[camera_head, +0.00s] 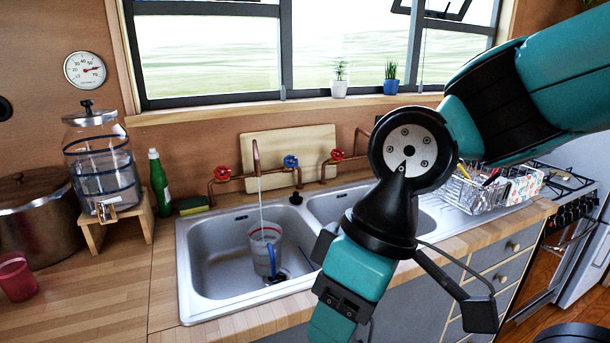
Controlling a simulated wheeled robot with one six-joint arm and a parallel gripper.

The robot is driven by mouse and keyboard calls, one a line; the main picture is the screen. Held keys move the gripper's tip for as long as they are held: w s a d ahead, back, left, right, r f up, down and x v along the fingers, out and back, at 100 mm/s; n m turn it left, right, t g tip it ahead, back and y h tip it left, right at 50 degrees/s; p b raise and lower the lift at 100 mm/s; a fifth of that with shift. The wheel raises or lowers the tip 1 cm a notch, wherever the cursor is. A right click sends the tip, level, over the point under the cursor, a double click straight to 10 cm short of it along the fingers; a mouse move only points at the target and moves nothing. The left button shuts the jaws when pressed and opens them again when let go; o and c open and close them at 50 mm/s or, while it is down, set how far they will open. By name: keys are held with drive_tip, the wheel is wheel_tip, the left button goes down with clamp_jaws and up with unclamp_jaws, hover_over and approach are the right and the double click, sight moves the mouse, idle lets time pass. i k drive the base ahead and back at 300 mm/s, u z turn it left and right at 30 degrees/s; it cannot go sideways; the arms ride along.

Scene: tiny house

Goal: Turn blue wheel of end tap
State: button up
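The blue wheel (291,161) sits on the copper pipework behind the sink, between two red wheels, one on the left (222,172) and one on the right (337,155). A copper spout (256,158) stands between the left red wheel and the blue wheel. A thin stream of water falls from it into a clear jug (266,243) with a blue handle in the left basin. My gripper (402,278) hangs in front of the right basin, nearer the camera and apart from the taps. Its dark fingers are spread to either side, with nothing visible between them.
The steel sink (186,270) has two basins; my arm hides part of the right one. A dish rack (470,192) stands at the right. A green bottle (159,183), sponge (193,205) and glass dispenser (103,165) stand at the left. A board (262,145) leans behind the pipes.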

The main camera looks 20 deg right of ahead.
sight(288, 164)
drive_tip(key=k, duration=0.9)
drive_tip(key=z, duration=0.65)
drive_tip(key=i, duration=1.7)
drive_tip(key=u, duration=1.2)
